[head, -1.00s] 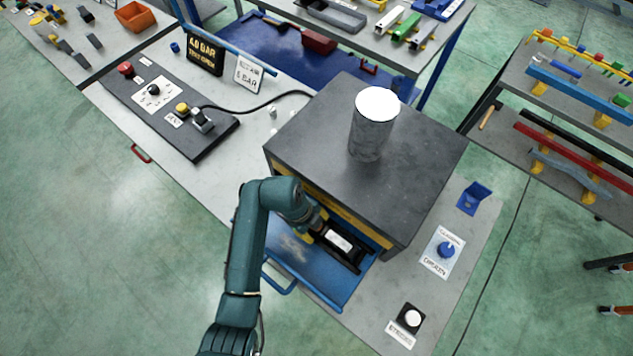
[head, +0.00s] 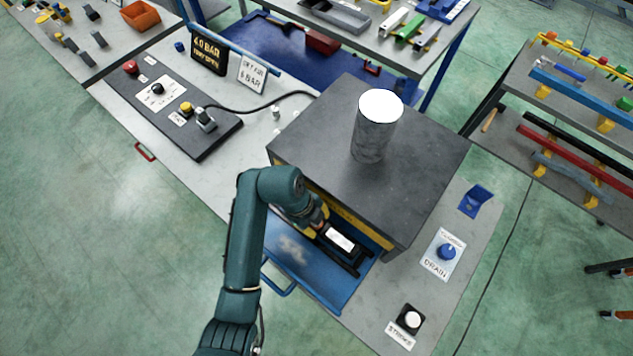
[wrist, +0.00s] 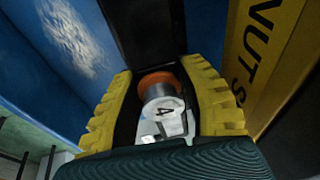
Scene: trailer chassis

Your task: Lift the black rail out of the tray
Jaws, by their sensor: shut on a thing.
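My gripper (wrist: 163,105) has two yellow toothed fingers, shut on the black rail; the contact itself is hard to see. In the wrist view the rail (wrist: 146,35) runs dark and away between the fingers. A white cylinder marked 4, with an orange end (wrist: 161,98), shows between the fingers. In the head view my gripper (head: 318,222) is at the left end of a black piece with a bright white patch (head: 341,240). This piece is over the blue tray (head: 295,262), close to the front of the grey-topped cabinet. A dark strip lies just below it in the tray.
The cabinet (head: 310,130) stands close behind my gripper, with a yellow lettered front (wrist: 262,45) and a metal cylinder (head: 376,125) on top. A drain knob panel (head: 445,253) and a button box (head: 409,319) are at the right. Open floor lies at the left.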

